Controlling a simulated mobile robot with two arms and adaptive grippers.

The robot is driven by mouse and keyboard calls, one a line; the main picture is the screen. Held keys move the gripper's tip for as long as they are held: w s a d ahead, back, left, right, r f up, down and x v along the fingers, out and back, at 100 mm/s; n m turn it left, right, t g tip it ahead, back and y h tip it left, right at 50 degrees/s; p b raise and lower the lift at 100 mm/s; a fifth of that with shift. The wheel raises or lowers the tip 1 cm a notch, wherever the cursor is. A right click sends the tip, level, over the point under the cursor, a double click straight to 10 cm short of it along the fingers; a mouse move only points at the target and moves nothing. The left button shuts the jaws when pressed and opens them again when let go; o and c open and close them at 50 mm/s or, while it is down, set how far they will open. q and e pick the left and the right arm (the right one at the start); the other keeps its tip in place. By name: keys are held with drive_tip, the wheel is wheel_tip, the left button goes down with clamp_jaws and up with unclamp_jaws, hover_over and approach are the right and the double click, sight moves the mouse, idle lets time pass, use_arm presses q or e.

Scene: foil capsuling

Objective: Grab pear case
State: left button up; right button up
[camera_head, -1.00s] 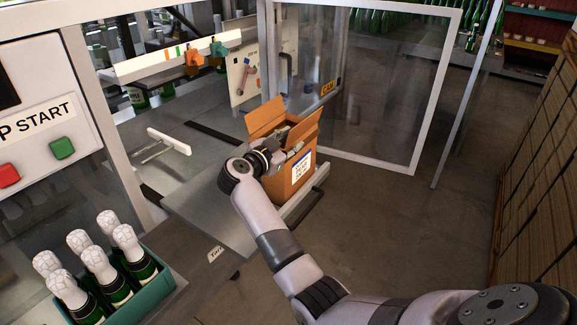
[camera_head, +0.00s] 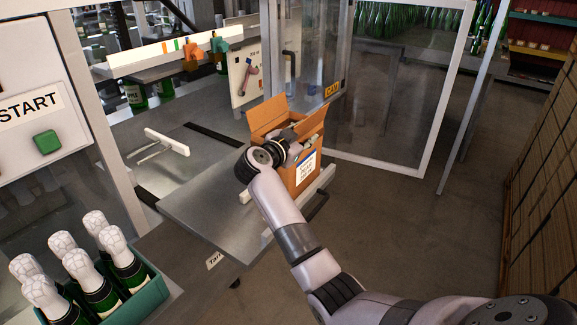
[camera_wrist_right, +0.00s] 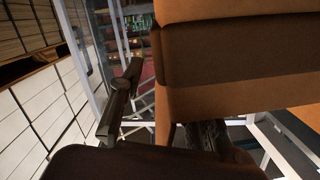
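The case is an open brown cardboard carton (camera_head: 286,172) with raised flaps and a white label with small print on its front. It stands upright at the right end of a grey metal table (camera_head: 222,205). My right gripper (camera_head: 292,147) is at the carton's open top, partly hidden by its own wrist. In the right wrist view the carton's brown side (camera_wrist_right: 235,75) fills the upper right. There the gripper's fingers (camera_wrist_right: 162,118) are apart, one left of the carton and one low against it; I cannot tell whether they touch it. My left gripper is out of view.
A green crate (camera_head: 150,298) of foil-topped bottles stands at the lower left, near a panel with a green button (camera_head: 47,142). A glass door (camera_head: 400,90) stands open behind the carton. Stacked boxes (camera_head: 545,175) line the right side. The floor between is clear.

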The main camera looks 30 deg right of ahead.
drive_tip(key=shift+w+d+f, duration=0.1)
drive_tip(key=shift+f, duration=0.05)
drive_tip(key=c, duration=0.4)
clamp_jaws()
